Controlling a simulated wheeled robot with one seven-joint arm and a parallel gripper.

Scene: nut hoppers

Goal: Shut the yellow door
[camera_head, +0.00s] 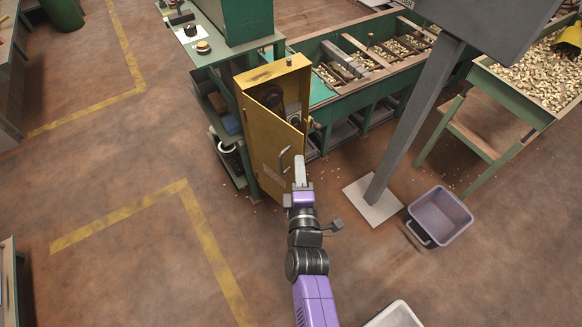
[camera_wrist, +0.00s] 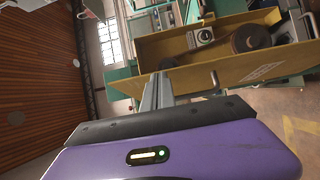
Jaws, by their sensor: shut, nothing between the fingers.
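The yellow door (camera_head: 270,146) stands ajar on the yellow cabinet (camera_head: 276,73); its far right edge is swung out and a gap shows the inside. The door carries a bar handle (camera_head: 284,158) and a label. My gripper (camera_head: 299,158) is shut and empty, close to the door's free edge, right of the handle. In the wrist view the door (camera_wrist: 225,68) crosses the picture, with the handle (camera_wrist: 213,79) to the right of my fingertips (camera_wrist: 159,76). I cannot tell whether the fingers touch the door.
A dark wheel (camera_wrist: 250,38) sits inside the cabinet. Green hoppers of nuts (camera_head: 400,45) stand behind. A grey post (camera_head: 412,120) on a pale base plate and a purple tub (camera_head: 440,215) stand to the right. The floor left of the cabinet is clear.

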